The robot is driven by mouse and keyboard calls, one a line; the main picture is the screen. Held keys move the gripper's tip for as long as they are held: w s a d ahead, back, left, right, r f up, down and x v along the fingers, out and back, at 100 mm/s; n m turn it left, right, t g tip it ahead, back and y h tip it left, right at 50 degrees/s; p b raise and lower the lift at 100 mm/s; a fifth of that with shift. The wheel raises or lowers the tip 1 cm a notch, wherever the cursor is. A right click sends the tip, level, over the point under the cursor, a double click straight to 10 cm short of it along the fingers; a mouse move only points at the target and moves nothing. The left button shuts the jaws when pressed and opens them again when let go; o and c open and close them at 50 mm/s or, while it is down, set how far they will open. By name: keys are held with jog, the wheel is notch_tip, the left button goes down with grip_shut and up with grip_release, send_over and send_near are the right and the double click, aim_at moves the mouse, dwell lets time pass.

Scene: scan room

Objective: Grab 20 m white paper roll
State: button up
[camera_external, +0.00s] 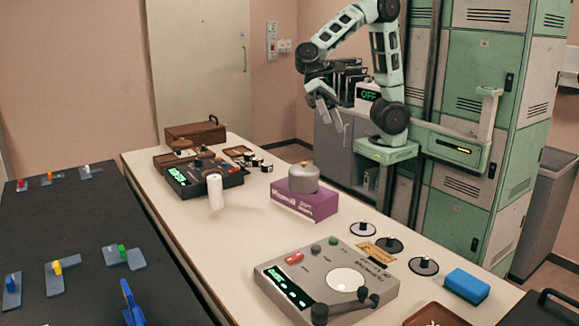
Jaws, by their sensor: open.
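A white paper roll (215,193) stands upright on the pale table (240,235), just in front of a black device with a green display. No size label is readable on it. My gripper (327,115) is open and empty. It hangs in the air, above and to the right of the roll in the picture, well apart from it.
The black device (202,178) is close behind the roll. A purple box (305,204) with a grey round pot (303,180) on top stands to its right. A grey control panel (327,281) and a blue sponge (466,286) are nearer. The table left of the panel is clear.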

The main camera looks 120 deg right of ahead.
jog(key=w+d+m+t+y+b, duration=0.1)
jog(key=w+d+m+t+b, duration=0.3)
jog(key=d, duration=0.5)
jog(key=w+d+m+t+y+b, duration=0.1)
jog(key=w+d+m+t+b, duration=0.15)
jog(key=w+d+m, duration=0.6)
jog(key=s+d+r+m+t+h+b, duration=0.1)
jog(key=d+r+m+t+b, duration=0.2)
jog(key=d, duration=0.8)
jog(key=s+d+m+t+h+b, duration=0.1)
jog(key=s+d+m+t, duration=0.3)
jog(key=d, duration=0.6)
jog(key=n+p, duration=0.1)
jog(key=n, duration=0.1)
send_near(210, 182)
jog(key=shift+m+t, duration=0.25)
jog(key=shift+t, duration=0.1)
jog(key=shift+f+x, duration=0.15)
jog(key=shift+x, duration=2.3)
jog(key=shift+f+x, duration=0.15)
jog(key=shift+x, duration=2.3)
jog(key=shift+a, duration=0.1)
jog(key=c, duration=1.1)
